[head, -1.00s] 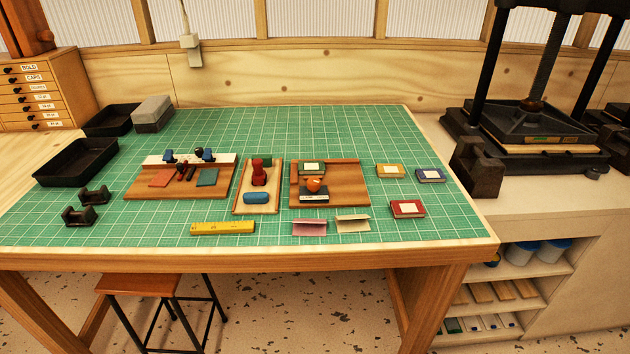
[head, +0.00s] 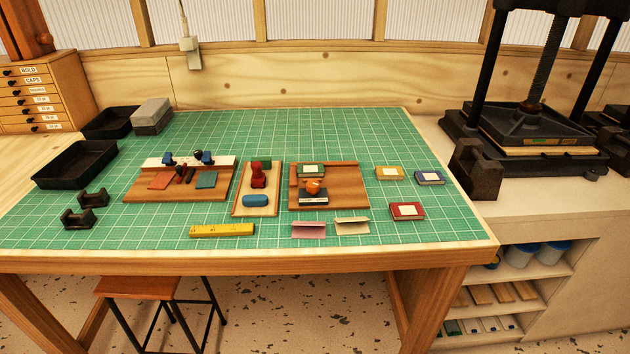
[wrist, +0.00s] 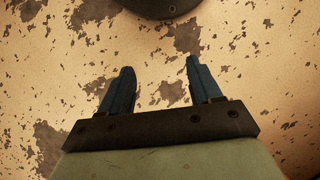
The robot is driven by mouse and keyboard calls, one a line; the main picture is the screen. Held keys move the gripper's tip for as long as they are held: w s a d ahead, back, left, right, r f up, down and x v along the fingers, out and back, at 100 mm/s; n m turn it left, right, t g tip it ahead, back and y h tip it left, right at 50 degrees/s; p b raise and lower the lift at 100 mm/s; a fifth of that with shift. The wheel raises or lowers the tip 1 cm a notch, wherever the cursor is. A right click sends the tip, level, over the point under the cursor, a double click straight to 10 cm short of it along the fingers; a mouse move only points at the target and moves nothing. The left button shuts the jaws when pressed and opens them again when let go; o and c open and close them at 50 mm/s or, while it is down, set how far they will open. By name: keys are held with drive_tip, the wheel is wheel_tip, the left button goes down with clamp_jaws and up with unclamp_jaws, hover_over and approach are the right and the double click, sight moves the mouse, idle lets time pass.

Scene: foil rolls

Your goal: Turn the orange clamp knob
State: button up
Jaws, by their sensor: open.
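The orange clamp knob (head: 313,186) sits above a dark block with a pale label (head: 313,197) on the right-hand wooden board (head: 345,195). A green block with a pale label (head: 311,170) lies just behind it on the same board. My gripper (wrist: 157,82) shows only in the wrist view. Its two blue fingers are apart with nothing between them, over the speckled floor. It is not in the head view, so it is away from the knob.
A red-handled stamp (head: 258,175) stands on the narrow board left of the knob. Folded cards (head: 308,230) lie in front. A large press (head: 530,125) stands at far right.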

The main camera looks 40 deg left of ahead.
drive_tip(key=w+a+r+n+t, duration=0.2)
drive_tip(key=w+a+r, duration=0.2)
drive_tip(key=w+r, duration=0.75)
drive_tip(key=w+a+r+n+t, duration=0.25)
drive_tip(key=w+r, duration=0.65)
drive_tip(key=w, duration=0.6)
drive_tip(key=w+a+r+n+t, duration=0.1)
drive_tip(key=w+a+r, duration=0.3)
drive_tip(key=r, duration=0.6)
drive_tip(key=w+a+r+n+t, duration=0.1)
drive_tip(key=w+a+r, duration=0.25)
drive_tip(key=r, duration=0.65)
drive_tip(key=w+a+r+n+t, duration=0.15)
drive_tip(key=w+a+r, duration=0.3)
drive_tip(key=r, duration=0.45)
wheel_tip(320, 180, up, 17)
drive_tip(key=n+g+y, duration=0.4)
drive_tip(key=n+g, duration=0.1)
drive_tip(key=n, duration=0.8)
hover_over(313, 184)
drive_tip(key=w+d, duration=0.2)
drive_tip(key=d, duration=0.3)
drive_tip(key=shift+m, duration=0.3)
drive_tip(key=x, duration=1.3)
drive_tip(key=shift+w+a+f, duration=0.2)
drive_tip(key=shift+f, duration=0.15)
